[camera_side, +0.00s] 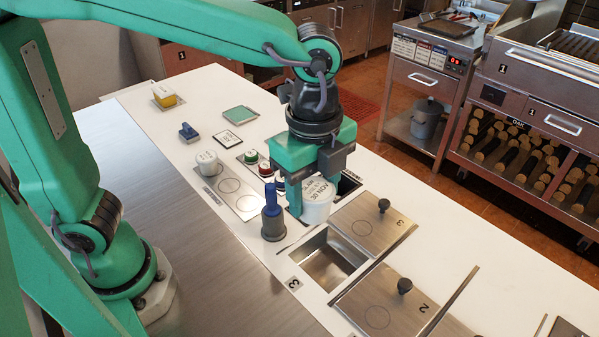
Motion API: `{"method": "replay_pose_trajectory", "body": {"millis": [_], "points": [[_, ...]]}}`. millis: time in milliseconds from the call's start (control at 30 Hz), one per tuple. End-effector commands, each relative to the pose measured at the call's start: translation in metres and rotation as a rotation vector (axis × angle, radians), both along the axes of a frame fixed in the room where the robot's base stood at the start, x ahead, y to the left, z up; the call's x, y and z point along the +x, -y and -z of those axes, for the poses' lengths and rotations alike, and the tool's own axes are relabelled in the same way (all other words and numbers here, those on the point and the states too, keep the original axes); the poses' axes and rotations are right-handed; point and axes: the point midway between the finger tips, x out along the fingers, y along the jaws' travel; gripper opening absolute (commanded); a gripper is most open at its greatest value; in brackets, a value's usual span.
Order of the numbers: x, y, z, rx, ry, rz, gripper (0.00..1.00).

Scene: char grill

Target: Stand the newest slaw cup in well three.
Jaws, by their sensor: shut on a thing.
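My gripper (312,184) points down and is shut on a white slaw cup (319,205) with dark print on its label. The cup looks upright, just behind the near wells; I cannot tell how far its base is above the counter. Well three (327,262) is an open, empty-looking steel well in front of the cup, with a "3" tag (294,283) at its left edge. Its steel lid (368,222), marked 3 with a black knob, lies to its right.
A grey tool with a blue handle (273,219) stands upright close left of my gripper. A closed lid marked 2 (378,306) lies nearer. A dark opening (349,184) is partly hidden behind the held cup. The white counter (170,128) has free room at the far left.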

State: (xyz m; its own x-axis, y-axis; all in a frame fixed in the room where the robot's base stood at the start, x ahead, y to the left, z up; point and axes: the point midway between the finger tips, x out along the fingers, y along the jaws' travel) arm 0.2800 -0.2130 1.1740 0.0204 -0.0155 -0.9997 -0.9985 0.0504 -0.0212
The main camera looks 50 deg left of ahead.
Motion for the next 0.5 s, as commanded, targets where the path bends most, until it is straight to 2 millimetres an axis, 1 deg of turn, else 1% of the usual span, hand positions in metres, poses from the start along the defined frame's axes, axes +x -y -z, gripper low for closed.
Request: {"method": "replay_pose_trajectory", "body": {"millis": [33, 100, 300, 500], "points": [[-0.005, 0.009, 0.0, 0.0, 0.002, 0.045, 0.28], [-0.011, 0.017, 0.0, -0.001, 0.002, 0.097, 0.28], [-0.027, 0.039, 0.0, -0.001, 0.006, 0.229, 0.28], [-0.025, 0.036, 0.045, 0.002, 0.001, 0.215, 0.28]]}}
